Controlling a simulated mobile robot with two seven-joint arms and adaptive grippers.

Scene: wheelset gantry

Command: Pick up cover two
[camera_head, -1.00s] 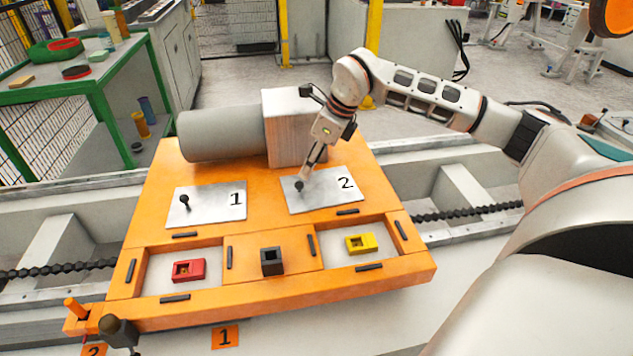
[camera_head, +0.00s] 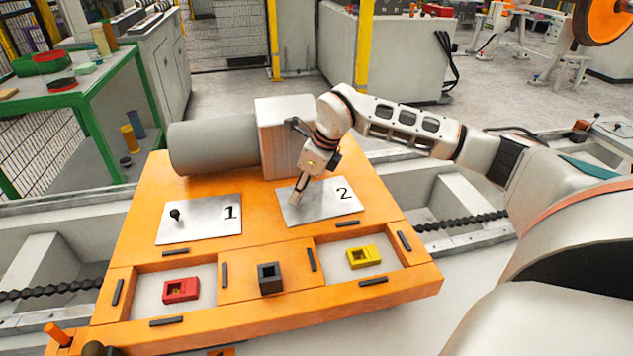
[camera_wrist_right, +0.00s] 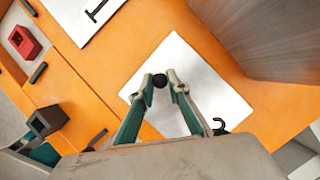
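Cover two (camera_head: 325,207) is a flat silver plate marked "2" on the orange table (camera_head: 225,262). It also shows in the wrist view (camera_wrist_right: 205,80). My right gripper (camera_head: 297,197) reaches down to its left part. In the wrist view the right gripper (camera_wrist_right: 160,80) has its fingertips on both sides of the plate's black knob (camera_wrist_right: 160,79), seemingly touching it. The plate appears to lie flat on the table. In the head view the fingers hide the knob. My left gripper is not in view.
Cover one (camera_head: 200,222) with its black knob lies to the left. A grey cylinder (camera_head: 213,145) and a block (camera_head: 284,135) stand behind. In front are a red part (camera_head: 181,290), a dark block (camera_head: 270,279) and a yellow part (camera_head: 364,257).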

